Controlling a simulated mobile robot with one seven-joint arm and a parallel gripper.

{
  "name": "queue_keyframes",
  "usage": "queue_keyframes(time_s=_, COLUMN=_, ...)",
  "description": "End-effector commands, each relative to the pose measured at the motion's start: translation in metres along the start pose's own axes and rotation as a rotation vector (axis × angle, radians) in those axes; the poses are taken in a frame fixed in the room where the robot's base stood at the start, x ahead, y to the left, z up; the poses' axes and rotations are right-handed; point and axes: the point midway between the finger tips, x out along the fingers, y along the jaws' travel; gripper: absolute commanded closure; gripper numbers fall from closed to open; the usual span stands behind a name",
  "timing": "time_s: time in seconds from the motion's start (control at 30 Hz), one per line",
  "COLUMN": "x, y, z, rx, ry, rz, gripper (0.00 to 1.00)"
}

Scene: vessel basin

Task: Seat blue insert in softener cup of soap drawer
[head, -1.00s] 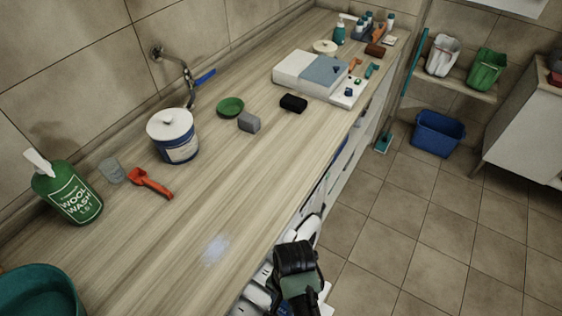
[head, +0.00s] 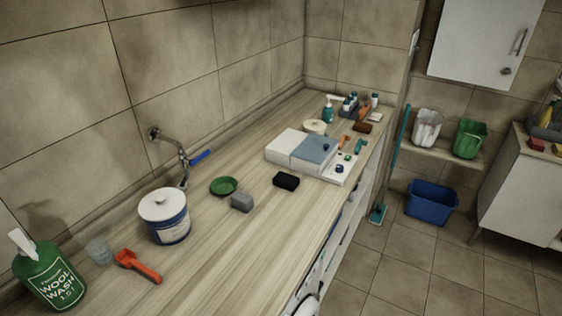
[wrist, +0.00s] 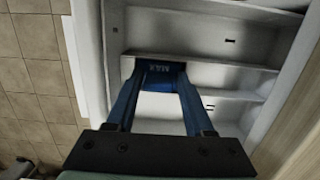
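In the wrist view, my gripper (wrist: 161,84) points into a white soap drawer (wrist: 220,76) with several compartments. The blue insert (wrist: 160,82), with dark "MAX" lettering, is between my two fingertips, which appear to touch its sides. It lies over or in a middle compartment, near that compartment's left end. I cannot tell whether it is clear of the drawer floor or resting on it, and its underside is hidden. My gripper is out of the head view.
In the head view, the wooden counter (head: 215,258) holds a white-lidded tub (head: 166,218), a green wool wash bottle (head: 48,277), a red scoop (head: 138,266) and a black block (head: 286,181). A blue bin (head: 431,203) stands on the tiled floor to the right.

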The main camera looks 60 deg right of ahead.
Motion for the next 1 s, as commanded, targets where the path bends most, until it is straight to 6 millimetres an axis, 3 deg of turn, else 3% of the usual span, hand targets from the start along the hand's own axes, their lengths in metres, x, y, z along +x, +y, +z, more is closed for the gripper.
queue_keyframes(time_s=0.1, x=0.001, y=0.001, z=0.0, rx=0.001, ry=-0.001, rz=0.001, gripper=0.29)
queue_keyframes(time_s=0.47, x=-0.006, y=0.001, z=0.001, rx=0.001, ry=0.0, rz=0.0, gripper=0.29)
queue_keyframes(time_s=1.0, x=-0.106, y=-0.001, z=0.0, rx=0.0, ry=0.002, rz=-0.002, gripper=0.29)
